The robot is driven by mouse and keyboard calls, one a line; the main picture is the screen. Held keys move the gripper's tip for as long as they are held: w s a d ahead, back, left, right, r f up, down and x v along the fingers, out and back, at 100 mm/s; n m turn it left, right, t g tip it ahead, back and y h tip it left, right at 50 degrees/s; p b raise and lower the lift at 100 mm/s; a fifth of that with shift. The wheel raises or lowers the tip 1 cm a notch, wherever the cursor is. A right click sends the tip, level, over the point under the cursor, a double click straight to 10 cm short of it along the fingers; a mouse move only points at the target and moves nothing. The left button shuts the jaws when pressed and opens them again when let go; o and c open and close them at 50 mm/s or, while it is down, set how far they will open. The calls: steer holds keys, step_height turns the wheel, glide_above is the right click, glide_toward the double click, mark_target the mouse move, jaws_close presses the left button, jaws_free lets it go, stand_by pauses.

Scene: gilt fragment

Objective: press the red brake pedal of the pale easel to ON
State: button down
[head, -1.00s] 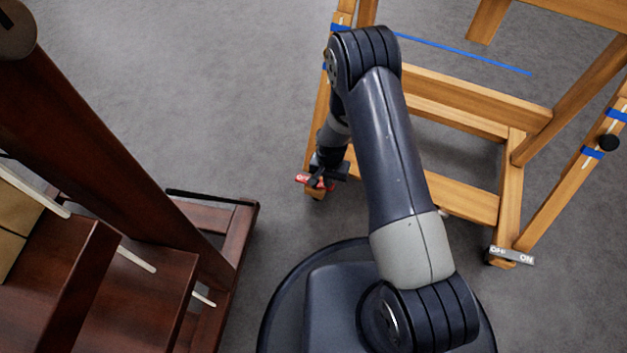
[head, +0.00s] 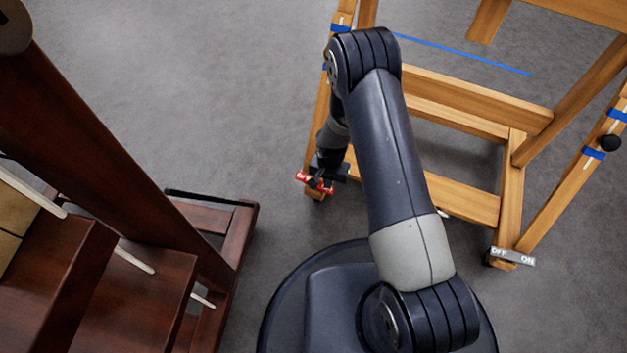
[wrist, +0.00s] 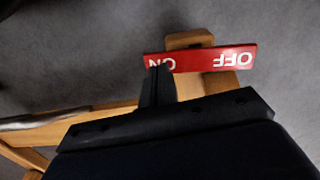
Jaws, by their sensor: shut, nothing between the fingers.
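The red brake pedal (head: 327,188) is at the foot of the pale easel's (head: 480,207) left leg. In the wrist view the pedal (wrist: 208,60) shows white ON and OFF lettering upside down, ON at the left and OFF at the right. The OFF end looks larger, so it seems higher than the ON end. My gripper (wrist: 161,67) is shut and empty, its fingertips at the ON lettering and partly covering it. They look in contact with the pedal, though the exact gap is hidden. In the head view my gripper (head: 317,180) overlaps the pedal's middle.
A grey OFF/ON pedal (head: 513,256) is at the easel's right foot. A dark red-brown wooden easel (head: 110,150) stands at the left. Blue tape (head: 593,153) and a black knob (head: 610,143) mark the pale frame. Grey floor (head: 230,90) lies open between the easels.

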step_height(320, 180, up, 6)
steer(key=p, duration=0.3)
steer(key=shift+r, duration=0.2)
steer(key=shift+f, duration=0.1)
step_height(320, 180, down, 7)
steer(key=b, duration=0.4)
steer(key=shift+r, duration=0.2)
stand_by(0.4)
step_height(320, 180, up, 9)
steer(key=p, duration=0.7)
stand_by(0.8)
